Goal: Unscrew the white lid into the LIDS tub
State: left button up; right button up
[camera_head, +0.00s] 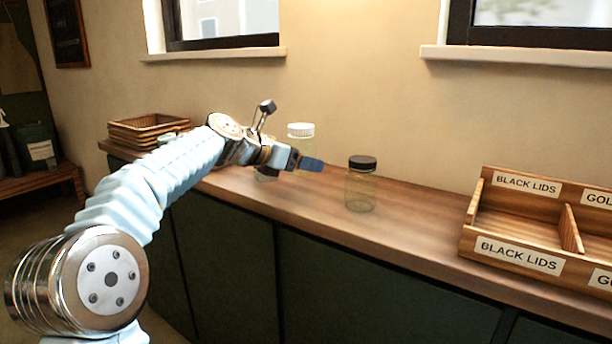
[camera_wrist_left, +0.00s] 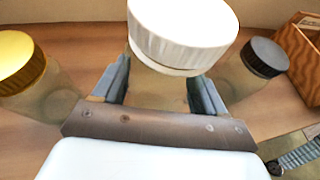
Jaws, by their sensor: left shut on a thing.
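The white lid (camera_head: 300,129) sits on a clear glass jar (camera_head: 301,145) on the counter; in the left wrist view the lid (camera_wrist_left: 182,35) is large and close. My left gripper (camera_head: 304,162) is shut on this jar's body, one finger on each side, below the lid. In the left wrist view the fingers (camera_wrist_left: 158,88) flank the glass (camera_wrist_left: 150,90). The lid's underside and the seam with the jar are only partly visible. A dark green tub (camera_head: 36,143) with a white label stands at the far left; its label is too small to read. My right gripper is not seen.
A black-lidded jar (camera_head: 361,183) stands just right of the held jar. A gold-lidded jar (camera_wrist_left: 22,65) stands on its other side. A divided wooden box (camera_head: 520,256) labelled BLACK LIDS is at the right. Wicker baskets (camera_head: 147,128) sit at the counter's left end.

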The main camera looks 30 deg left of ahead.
pick_arm(q)
jog(key=s+r, duration=0.8)
jog(key=s, duration=0.4)
jog(key=shift+s+a, duration=0.15)
jog(key=shift+a, duration=0.15)
jog(key=o, duration=0.6)
jog(key=c, duration=0.8)
